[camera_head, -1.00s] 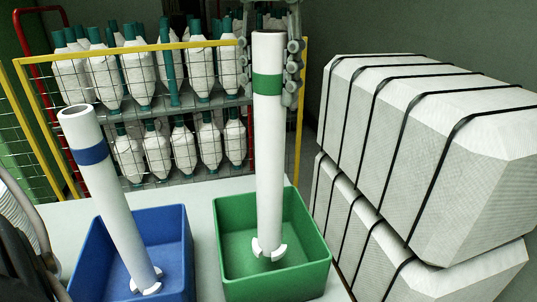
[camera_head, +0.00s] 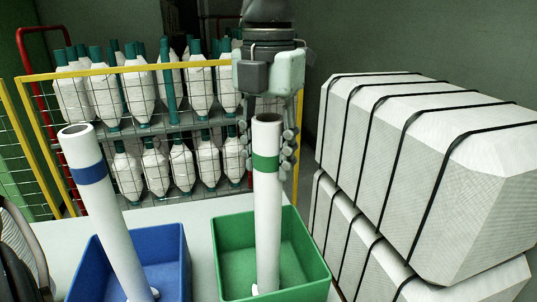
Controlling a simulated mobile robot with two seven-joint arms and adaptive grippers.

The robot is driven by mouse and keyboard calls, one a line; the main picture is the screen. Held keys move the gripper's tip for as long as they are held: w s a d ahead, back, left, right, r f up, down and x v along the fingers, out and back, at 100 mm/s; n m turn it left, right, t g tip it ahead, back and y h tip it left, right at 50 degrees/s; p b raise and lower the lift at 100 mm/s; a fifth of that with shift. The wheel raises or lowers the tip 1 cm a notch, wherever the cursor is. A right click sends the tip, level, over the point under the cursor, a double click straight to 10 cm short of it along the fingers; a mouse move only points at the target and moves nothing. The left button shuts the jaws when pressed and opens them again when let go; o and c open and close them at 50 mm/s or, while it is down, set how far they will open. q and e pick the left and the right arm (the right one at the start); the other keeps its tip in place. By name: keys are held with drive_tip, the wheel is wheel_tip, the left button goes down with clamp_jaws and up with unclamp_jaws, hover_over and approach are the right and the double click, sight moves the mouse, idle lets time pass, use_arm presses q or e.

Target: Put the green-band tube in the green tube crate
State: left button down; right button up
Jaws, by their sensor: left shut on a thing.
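The green-band tube (camera_head: 266,205) is a long white tube with a green ring near its top. It stands nearly upright with its lower end inside the green tube crate (camera_head: 318,270). Its white foot shows low in the crate; whether it touches the crate's floor I cannot tell for sure. My left gripper (camera_head: 268,140) comes down from above and is shut on the tube's upper part, with fingers on both sides near the green band. My right gripper is not in view.
A blue crate (camera_head: 172,243) stands just left of the green one and holds a leaning white tube with a blue band (camera_head: 91,174). Strapped white bales (camera_head: 430,170) are stacked close on the right. A yellow-framed mesh rack (camera_head: 150,68) with wrapped spools stands behind.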

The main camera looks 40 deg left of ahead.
use_arm(q)
drive_tip(key=c, duration=1.2)
unclamp_jaws()
drive_tip(key=shift+o, duration=1.2)
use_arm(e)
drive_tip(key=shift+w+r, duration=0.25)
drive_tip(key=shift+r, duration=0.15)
use_arm(q)
drive_tip(key=shift+r, duration=0.1)
drive_tip(key=shift+r, duration=0.25)
wheel_tip(320, 180, up, 12)
drive_tip(key=shift+f+p, duration=0.2)
drive_tip(key=shift+p, duration=0.1)
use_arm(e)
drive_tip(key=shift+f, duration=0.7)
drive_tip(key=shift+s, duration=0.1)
